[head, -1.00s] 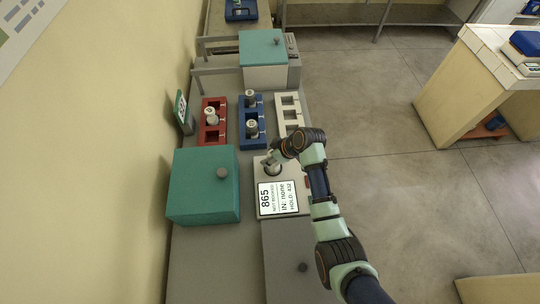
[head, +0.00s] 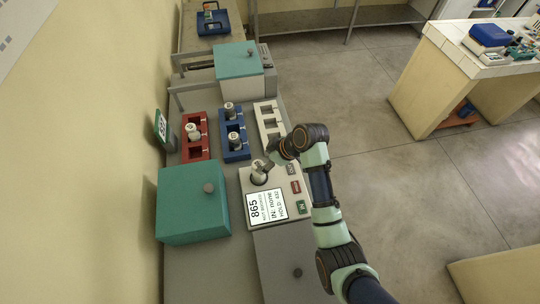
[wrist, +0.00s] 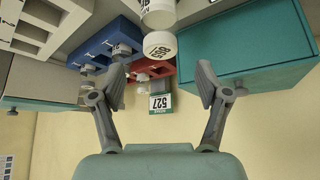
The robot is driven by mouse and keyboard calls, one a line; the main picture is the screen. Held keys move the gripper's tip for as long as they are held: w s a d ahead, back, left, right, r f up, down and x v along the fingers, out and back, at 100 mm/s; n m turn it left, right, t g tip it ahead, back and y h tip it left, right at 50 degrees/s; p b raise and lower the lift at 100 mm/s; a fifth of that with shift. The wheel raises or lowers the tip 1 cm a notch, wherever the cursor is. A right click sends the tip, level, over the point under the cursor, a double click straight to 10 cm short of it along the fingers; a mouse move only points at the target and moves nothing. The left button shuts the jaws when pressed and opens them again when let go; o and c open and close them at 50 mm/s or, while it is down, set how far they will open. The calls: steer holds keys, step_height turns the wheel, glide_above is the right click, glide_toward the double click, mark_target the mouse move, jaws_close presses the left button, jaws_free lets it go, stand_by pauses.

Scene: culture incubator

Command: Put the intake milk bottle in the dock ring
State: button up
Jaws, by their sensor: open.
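A white-capped bottle (head: 258,166) stands at the dark round dock ring (head: 259,179) on the pale dock unit (head: 246,182). The unit's screen (head: 277,206) reads 865, not booked, IN: none. In the wrist view the bottle's white numbered cap (wrist: 160,45) is at the top middle, beyond the fingertips. My gripper (head: 270,157) is just right of and behind the bottle in the head view. In the wrist view its two fingers (wrist: 160,88) are spread wide with nothing between them. How deep the bottle sits in the ring cannot be told.
A red rack (head: 196,151) holds white-capped bottles, a blue rack (head: 237,154) holds two, and a white rack (head: 272,136) looks empty. A teal box (head: 187,206) stands left of the dock unit. A sign (wrist: 160,102) reads 527. Buttons (head: 296,187) line the unit's right side.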

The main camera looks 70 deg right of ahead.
steer(key=v, duration=0.3)
steer(key=shift+s+r, duration=0.15)
steer(key=shift+r, duration=0.05)
steer(key=w+a+r, duration=0.4)
steer(key=w+a, duration=0.7)
steer(key=a, duration=0.2)
steer(key=a+r+t, duration=0.3)
steer(key=a+r, duration=0.3)
steer(key=a, duration=0.8)
steer(key=w+a+r+n+t, duration=0.1)
steer(key=a+r+t, duration=0.2)
steer(key=a+r, duration=0.4)
steer(key=a, duration=0.7)
steer(key=shift+w+a+r+y, duration=0.2)
steer(key=shift+w+a+y, duration=0.05)
steer(key=shift+a+y, duration=0.1)
